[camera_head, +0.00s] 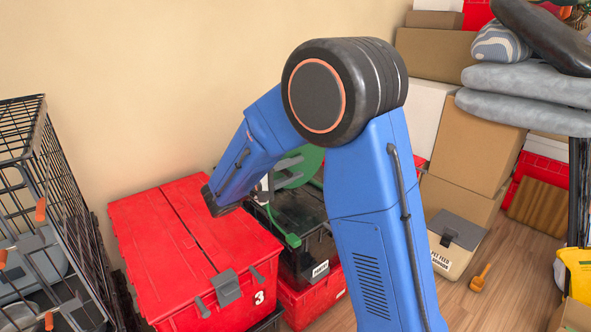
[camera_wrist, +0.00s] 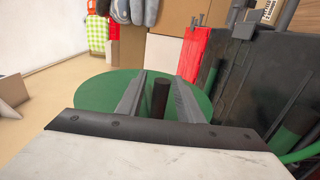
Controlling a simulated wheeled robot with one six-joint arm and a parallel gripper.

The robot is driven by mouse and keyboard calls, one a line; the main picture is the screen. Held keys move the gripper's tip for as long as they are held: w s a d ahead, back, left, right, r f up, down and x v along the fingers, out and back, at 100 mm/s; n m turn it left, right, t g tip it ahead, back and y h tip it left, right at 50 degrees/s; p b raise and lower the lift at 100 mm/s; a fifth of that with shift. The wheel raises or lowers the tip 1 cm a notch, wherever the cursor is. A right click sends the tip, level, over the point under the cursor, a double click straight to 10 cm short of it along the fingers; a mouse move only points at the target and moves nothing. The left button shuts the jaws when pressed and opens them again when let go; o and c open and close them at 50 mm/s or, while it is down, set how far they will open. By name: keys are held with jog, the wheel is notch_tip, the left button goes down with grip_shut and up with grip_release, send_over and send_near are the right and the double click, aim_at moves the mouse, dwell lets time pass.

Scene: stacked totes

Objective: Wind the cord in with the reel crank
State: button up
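The reel is a green disc (camera_wrist: 92,92) in the wrist view, with a dark upright crank handle (camera_wrist: 160,98) on its face. My gripper (camera_wrist: 161,76) is open, its two grey fingers on either side of the handle with a visible gap on each side. In the head view the green reel (camera_head: 312,157) is partly hidden behind my blue arm. A green cord (camera_head: 271,220) hangs down from the reel area to a green end piece (camera_head: 293,240) in front of the dark tote. Part of the cord also shows in the wrist view (camera_wrist: 301,155).
The dark tote (camera_head: 318,250) stands on a red tote (camera_head: 315,304). A large red tote (camera_head: 180,245) stands to the left, beside a black wire cage (camera_head: 45,170). Cardboard boxes (camera_head: 468,135) and grey cushions (camera_head: 525,85) are stacked at right. Some wooden floor (camera_head: 510,275) is clear.

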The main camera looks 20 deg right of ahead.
jog(key=shift+w+d, duration=0.1)
jog(key=shift+d, duration=0.15)
grip_shut()
jog(key=shift+r, duration=0.15)
jog(key=d+r+g+y, duration=0.2)
jog(key=r+g+y, duration=0.1)
jog(key=y, duration=0.6)
jog(key=w+d+r+g+y, duration=0.1)
jog(key=r+g+y, duration=0.2)
jog(key=y, duration=0.5)
jog(key=shift+w+d+r+y, duration=0.2)
jog(key=shift+d+r+y, duration=0.2)
jog(key=shift+d, duration=0.25)
